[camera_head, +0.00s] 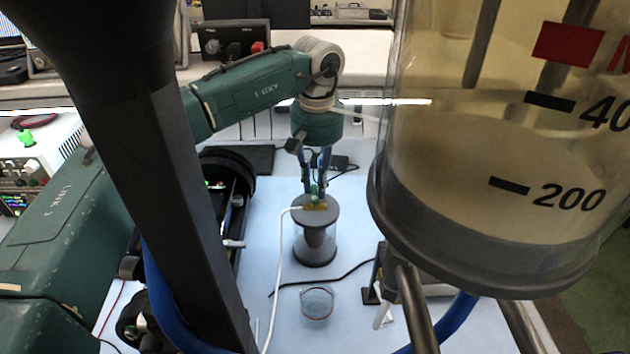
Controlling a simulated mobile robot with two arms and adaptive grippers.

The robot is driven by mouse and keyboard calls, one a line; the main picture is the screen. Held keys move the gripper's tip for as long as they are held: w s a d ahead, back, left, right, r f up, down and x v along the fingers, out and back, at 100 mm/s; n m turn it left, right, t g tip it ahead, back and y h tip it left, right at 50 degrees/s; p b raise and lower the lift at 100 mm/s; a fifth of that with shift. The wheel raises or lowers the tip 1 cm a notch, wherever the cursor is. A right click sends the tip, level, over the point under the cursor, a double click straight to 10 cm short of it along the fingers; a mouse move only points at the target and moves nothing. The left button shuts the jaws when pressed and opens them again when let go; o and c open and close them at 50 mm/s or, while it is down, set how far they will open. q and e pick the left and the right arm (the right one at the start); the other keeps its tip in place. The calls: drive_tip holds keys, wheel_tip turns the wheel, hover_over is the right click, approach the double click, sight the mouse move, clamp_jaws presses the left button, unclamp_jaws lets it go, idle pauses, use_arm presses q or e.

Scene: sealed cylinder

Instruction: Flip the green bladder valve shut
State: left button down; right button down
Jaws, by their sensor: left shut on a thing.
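The green valve (314,189) sits on a small brass-coloured fitting on top of the sealed cylinder (315,250), a small clear vessel with grey lid and base standing upright on the light blue work surface. My left gripper (315,188) points straight down over the lid. Its blue-grey fingers are shut on the green valve. The fingers partly cover the valve, so its exact handle angle is hard to tell. A white tube (279,270) runs from the fitting leftward and down to the front of the table. My right gripper is not in view.
A large clear graduated cylinder (480,200) fills the right foreground and blocks the view there. A small clear cup (317,303) stands in front of the sealed cylinder. A black cable (335,277) lies nearby. A control box (233,42) stands on the back bench.

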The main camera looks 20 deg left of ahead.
use_arm(q)
drive_tip(key=shift+w+r, duration=0.15)
drive_tip(key=shift+r, duration=0.05)
idle(0.4)
drive_tip(key=c, duration=1.7)
unclamp_jaws()
drive_tip(key=shift+o, duration=0.7)
drive_tip(key=shift+f, duration=0.1)
wheel_tip(320, 180, up, 12)
drive_tip(key=shift+d, duration=0.1)
